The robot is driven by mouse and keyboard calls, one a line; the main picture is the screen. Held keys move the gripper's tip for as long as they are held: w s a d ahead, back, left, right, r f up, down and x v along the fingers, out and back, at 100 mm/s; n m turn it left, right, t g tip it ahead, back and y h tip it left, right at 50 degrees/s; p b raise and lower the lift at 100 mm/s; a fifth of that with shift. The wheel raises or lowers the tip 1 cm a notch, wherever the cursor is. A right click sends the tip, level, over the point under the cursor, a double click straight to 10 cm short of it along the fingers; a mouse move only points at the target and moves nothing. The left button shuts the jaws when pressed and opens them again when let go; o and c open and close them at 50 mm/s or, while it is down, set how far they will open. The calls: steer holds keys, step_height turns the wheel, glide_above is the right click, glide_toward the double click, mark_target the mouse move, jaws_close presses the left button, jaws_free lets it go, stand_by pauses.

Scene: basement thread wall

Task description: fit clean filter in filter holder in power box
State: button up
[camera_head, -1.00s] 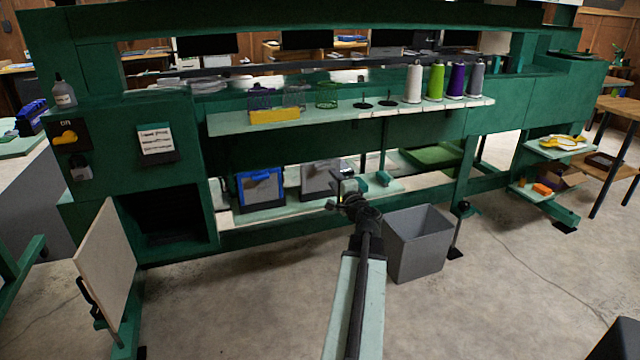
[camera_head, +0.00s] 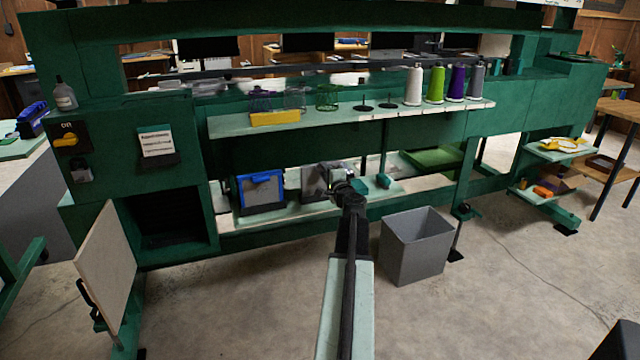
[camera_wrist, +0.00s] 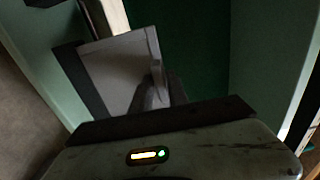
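A blue-framed filter with a grey face (camera_head: 261,192) stands upright on the low shelf under the machine. A grey filter-like panel (camera_head: 314,182) stands to its right; a pale-framed grey panel, apparently the same one, shows in the wrist view (camera_wrist: 112,68). I cannot tell which filter is clean. My gripper (camera_head: 346,183) is just right of the grey panel in the head view and partly covers its right side. Its fingers are too dark and small to read. The power box (camera_head: 120,185) is at left, its door (camera_head: 107,262) swung open. Its dark opening (camera_head: 172,220) hides any holder inside.
A grey bin (camera_head: 416,247) stands on the floor right of my arm. The upper shelf (camera_head: 340,116) carries thread cones, wire baskets and a yellow box (camera_head: 275,118). The floor before the power box is clear except for its open door.

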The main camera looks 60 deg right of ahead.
jaws_close()
steer(key=shift+r, duration=0.15)
step_height(320, 180, up, 4)
steer(key=p, duration=0.4)
steer(key=shift+s+a, duration=0.1)
